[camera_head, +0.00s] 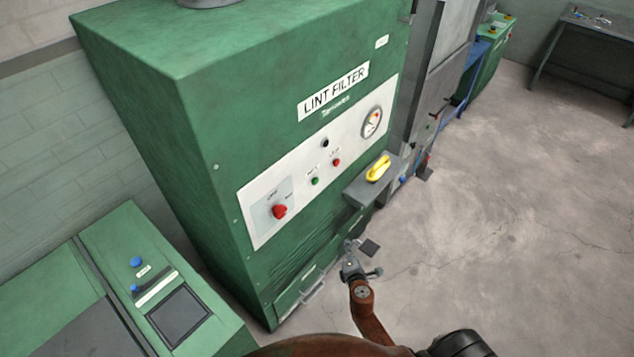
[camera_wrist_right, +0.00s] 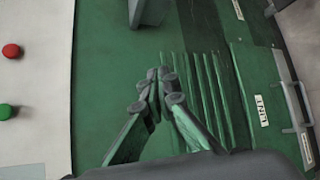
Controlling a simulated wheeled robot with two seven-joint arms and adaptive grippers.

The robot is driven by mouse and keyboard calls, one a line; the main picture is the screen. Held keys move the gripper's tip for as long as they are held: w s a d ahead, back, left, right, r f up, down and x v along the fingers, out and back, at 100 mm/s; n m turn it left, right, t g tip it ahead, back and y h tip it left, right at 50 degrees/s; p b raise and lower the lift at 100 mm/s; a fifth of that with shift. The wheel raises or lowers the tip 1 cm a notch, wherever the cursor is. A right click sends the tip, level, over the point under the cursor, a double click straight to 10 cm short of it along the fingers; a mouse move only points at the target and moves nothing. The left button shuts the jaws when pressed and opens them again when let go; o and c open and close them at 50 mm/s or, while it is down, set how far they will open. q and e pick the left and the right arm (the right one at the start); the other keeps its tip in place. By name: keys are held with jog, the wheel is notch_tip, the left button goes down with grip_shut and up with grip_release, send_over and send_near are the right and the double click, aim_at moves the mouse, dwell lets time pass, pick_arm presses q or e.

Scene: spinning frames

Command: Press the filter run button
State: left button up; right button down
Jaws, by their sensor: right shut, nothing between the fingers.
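The green lint filter cabinet (camera_head: 330,60) carries a pale control panel (camera_head: 300,195). On it are a small green button (camera_head: 315,181) and a small red button (camera_head: 336,162), with labels too small to read. In the right wrist view the red button (camera_wrist_right: 11,51) and green button (camera_wrist_right: 4,112) sit at the left edge. My right gripper (camera_head: 350,246) is below the panel in the head view, apart from both buttons. In the right wrist view its fingers (camera_wrist_right: 158,75) are shut and empty, before the green front beside the louvers (camera_wrist_right: 205,95). My left gripper is out of view.
A red rotary switch (camera_head: 279,211) and a gauge (camera_head: 372,122) share the panel. A grey ledge holding a yellow object (camera_head: 378,168) juts out at the right. A green machine (camera_head: 130,285) stands at lower left. The concrete floor (camera_head: 500,220) at right is open.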

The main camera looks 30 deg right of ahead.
aim_at(315, 181)
jog(key=w+r+n+t+h, duration=0.1)
jog(key=r+n+t, duration=0.1)
jog(key=r, duration=0.9)
jog(key=w+a+r+n+t+h, duration=0.1)
jog(key=r+n, duration=0.3)
jog(key=r, duration=0.8)
jog(key=shift+w+r+t, duration=0.25)
jog(key=shift+w+t, duration=0.3)
jog(key=shift+t, duration=0.35)
jog(key=shift+a, duration=0.1)
jog(key=w+a, duration=0.3)
jog(key=w, duration=0.5)
jog(key=shift+a, duration=0.2)
jog(key=shift+w, duration=0.2)
jog(key=shift+w+a, duration=0.15)
jog(key=shift+w, duration=0.15)
